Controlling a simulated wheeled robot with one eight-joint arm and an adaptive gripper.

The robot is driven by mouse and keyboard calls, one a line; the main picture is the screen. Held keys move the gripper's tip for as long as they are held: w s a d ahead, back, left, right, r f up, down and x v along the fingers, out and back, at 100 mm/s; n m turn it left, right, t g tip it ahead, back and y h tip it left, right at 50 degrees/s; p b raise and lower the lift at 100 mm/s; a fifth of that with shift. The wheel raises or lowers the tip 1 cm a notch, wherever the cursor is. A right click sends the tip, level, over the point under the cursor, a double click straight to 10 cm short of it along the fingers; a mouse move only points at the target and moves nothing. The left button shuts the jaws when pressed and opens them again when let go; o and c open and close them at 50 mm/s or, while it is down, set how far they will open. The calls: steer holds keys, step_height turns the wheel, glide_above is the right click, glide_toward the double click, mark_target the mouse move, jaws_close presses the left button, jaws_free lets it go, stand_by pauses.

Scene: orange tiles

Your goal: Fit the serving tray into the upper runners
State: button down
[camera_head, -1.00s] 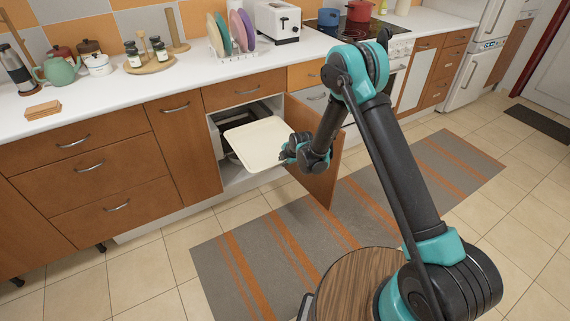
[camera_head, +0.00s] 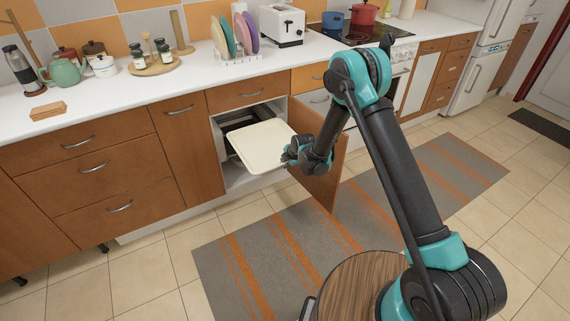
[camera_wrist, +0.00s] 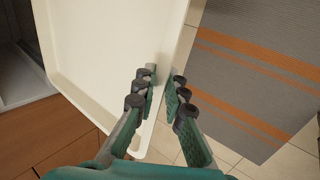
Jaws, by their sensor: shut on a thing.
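The cream serving tray (camera_head: 262,147) is level at the mouth of the open cabinet (camera_head: 238,180), with its far part just inside the opening and its near part sticking out. My gripper (camera_head: 292,155) is shut on the tray's near right rim. In the wrist view, the fingers (camera_wrist: 161,100) pinch the rim of the tray (camera_wrist: 105,55) near a corner. Dark runners (camera_head: 232,125) show inside the cabinet beside and behind the tray. I cannot tell whether the tray's edges touch them.
The open cabinet door (camera_head: 322,165) stands out to the right, close to my gripper. A striped rug (camera_head: 270,250) lies on the tiled floor in front. The counter (camera_head: 200,85) above holds a plate rack (camera_head: 238,58) and a toaster (camera_head: 281,25).

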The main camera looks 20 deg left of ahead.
mark_target(267, 145)
steer(key=shift+w+a+f, duration=0.1)
steer(key=shift+w+a+f+t+y, duration=0.3)
steer(key=shift+w+a+f+y, duration=0.1)
steer(key=shift+w+a+f, duration=0.5)
steer(key=shift+a, duration=0.1)
stand_by(0.4)
steer(key=shift+w+a, duration=1.65)
steer(key=shift+a, duration=0.3)
steer(key=shift+w+a, duration=1.65)
steer(key=shift+a, duration=0.3)
steer(key=shift+w+a, duration=1.65)
steer(key=shift+a, duration=0.3)
